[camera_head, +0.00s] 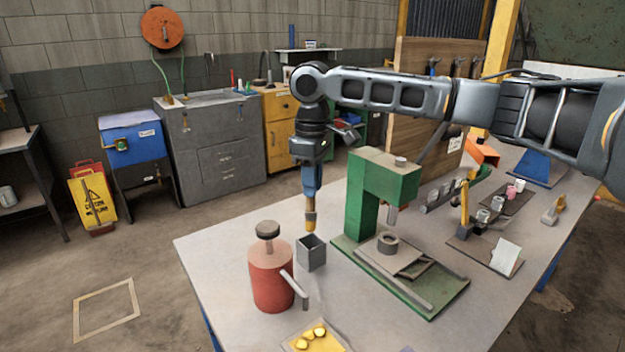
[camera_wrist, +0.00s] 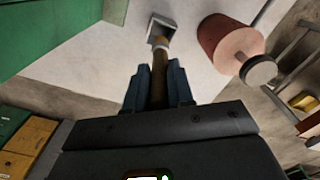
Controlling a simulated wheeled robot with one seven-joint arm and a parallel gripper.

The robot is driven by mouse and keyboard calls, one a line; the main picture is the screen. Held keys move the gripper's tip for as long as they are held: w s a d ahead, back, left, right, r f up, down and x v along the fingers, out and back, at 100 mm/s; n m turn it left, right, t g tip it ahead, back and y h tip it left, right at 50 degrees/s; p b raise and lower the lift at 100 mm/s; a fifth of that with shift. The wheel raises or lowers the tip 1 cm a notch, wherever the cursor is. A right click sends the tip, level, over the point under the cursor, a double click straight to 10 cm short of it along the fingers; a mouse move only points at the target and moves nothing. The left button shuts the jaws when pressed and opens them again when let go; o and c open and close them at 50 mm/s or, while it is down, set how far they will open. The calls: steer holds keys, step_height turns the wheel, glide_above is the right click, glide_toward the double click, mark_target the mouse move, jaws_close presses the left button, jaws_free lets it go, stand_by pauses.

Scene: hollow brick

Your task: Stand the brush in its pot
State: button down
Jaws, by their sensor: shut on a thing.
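The brush (camera_head: 310,215), with a brown handle and a yellowish lower end, points down from my gripper (camera_head: 311,190). My gripper is shut on it; the two blue fingers of my gripper (camera_wrist: 158,80) flank the brush (camera_wrist: 159,66) in the wrist view. The pot (camera_head: 312,256) is a small grey square open box upright on the table. The brush's lower end is just above the pot's rim in the head view. In the wrist view it overlaps the near side of the pot (camera_wrist: 153,24); whether it is fully over the opening I cannot tell.
A red can (camera_head: 271,277) with a dark knob and a grey spout stands left of the pot, close by. A green press (camera_head: 374,215) stands close on the right. A yellow tray (camera_head: 318,343) with yellow pieces lies in front. The left table corner (camera_head: 205,245) is clear.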

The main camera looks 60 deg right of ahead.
mark_target(313, 210)
step_height(313, 210, down, 2)
steer(key=shift+b, duration=0.65)
steer(key=shift+r, duration=0.15)
steer(key=shift+f+b, duration=1.1)
steer(key=shift+f, duration=3.05)
stand_by(0.8)
steer(key=c, duration=0.9)
jaws_free()
steer(key=shift+r, duration=0.15)
step_height(313, 210, up, 8)
steer(key=shift+f, duration=0.2)
